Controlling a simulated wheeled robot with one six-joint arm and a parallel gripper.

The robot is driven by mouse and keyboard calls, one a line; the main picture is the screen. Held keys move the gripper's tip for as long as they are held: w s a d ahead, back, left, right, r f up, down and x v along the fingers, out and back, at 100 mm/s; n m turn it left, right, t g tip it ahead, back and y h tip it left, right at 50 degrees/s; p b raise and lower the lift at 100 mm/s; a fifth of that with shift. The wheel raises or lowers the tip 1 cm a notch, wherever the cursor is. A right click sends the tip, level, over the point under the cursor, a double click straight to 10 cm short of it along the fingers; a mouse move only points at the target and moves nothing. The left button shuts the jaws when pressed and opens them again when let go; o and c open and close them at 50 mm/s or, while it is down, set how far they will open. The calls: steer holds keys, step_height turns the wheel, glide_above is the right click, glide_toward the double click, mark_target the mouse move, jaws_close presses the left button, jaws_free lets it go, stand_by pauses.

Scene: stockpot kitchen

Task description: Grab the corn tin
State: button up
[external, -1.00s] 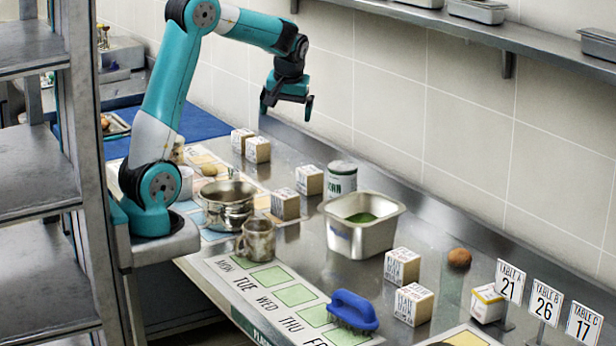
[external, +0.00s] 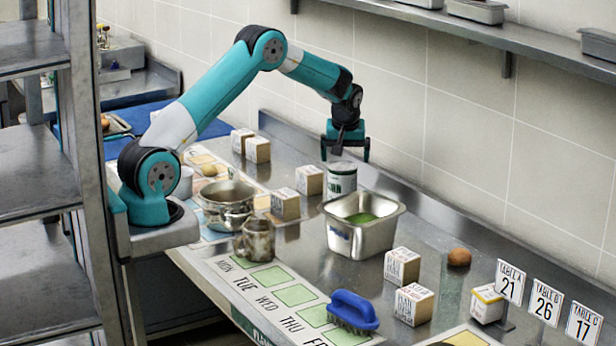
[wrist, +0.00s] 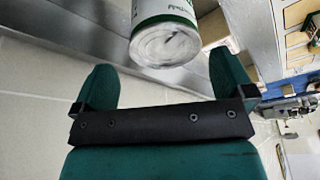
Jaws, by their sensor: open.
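A white and green tin (external: 342,181) stands upright on the steel counter, behind the steel pan. Its label is partly legible, so I cannot confirm that it says corn. My gripper (external: 345,157) is open and points down just above the tin, with its fingers spread over the tin's top. In the wrist view the tin (wrist: 165,35) shows its pale round end and a green-edged label. It appears ahead of the gap between the two teal fingers, and nothing is held.
A steel pan (external: 365,239) with green contents stands close in front of the tin. White-labelled boxes (external: 309,180) stand to its left, with a pot (external: 227,205) and mug (external: 258,240) nearer. The tiled wall rises behind. A blue brush (external: 352,310) lies at the front.

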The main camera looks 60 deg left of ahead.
mark_target(343, 165)
steer(key=shift+s+p+x, duration=0.1)
steer(key=shift+p+x, duration=0.45)
steer(key=shift+x, duration=1)
steer(key=shift+s+p+x, duration=0.15)
steer(key=shift+p+x, duration=0.35)
steer(key=shift+x, duration=1.05)
steer(key=shift+a, duration=0.15)
steer(key=c, duration=1.1)
steer(key=shift+r, duration=0.1)
steer(key=shift+c, duration=0.2)
